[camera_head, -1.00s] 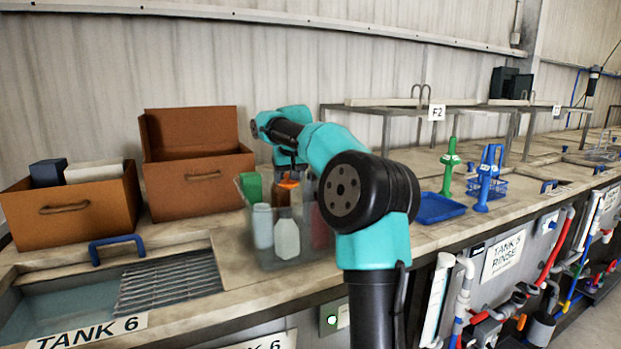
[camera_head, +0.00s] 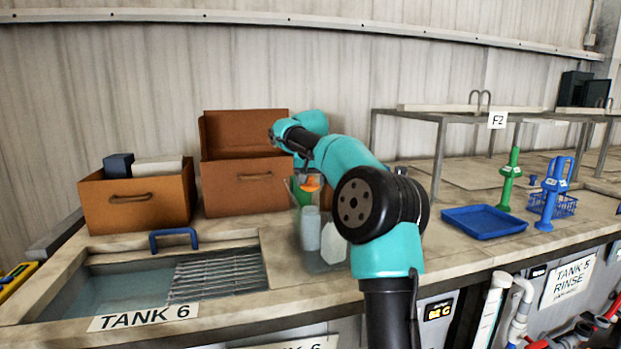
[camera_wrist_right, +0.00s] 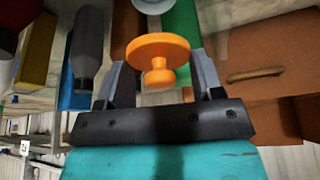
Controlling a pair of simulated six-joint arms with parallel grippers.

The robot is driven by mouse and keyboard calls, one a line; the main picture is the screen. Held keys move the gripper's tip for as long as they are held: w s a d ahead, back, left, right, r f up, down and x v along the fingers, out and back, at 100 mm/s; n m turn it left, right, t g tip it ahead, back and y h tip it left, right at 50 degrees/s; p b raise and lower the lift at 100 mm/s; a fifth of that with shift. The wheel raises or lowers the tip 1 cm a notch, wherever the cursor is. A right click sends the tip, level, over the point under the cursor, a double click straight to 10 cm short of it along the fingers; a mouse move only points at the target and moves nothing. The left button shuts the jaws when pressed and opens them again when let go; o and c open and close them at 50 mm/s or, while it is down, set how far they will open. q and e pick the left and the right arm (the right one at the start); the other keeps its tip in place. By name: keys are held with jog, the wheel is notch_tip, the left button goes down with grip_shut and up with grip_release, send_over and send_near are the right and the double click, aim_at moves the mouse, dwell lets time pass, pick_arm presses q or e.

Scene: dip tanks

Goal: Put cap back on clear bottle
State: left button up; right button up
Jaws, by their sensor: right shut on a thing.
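An orange cap with a round knob (camera_wrist_right: 158,58) sits between the fingers of my right gripper (camera_wrist_right: 153,80), which is shut on it. My left gripper is out of view.
Tank 6 (camera_head: 120,285) with a grate is to the left. A blue tray (camera_head: 484,222) and green and blue handled tools are to the right. A grey bottle (camera_wrist_right: 88,50) shows beside the gripper.

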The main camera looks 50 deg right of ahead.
jog(key=shift+f, duration=2.85)
jog(key=shift+f, duration=0.15)
dwell(0.3)
jog(key=o, duration=1)
jog(key=shift+o, duration=0.7)
jog(key=shift+r, duration=3.5)
jog(key=shift+c, duration=0.3)
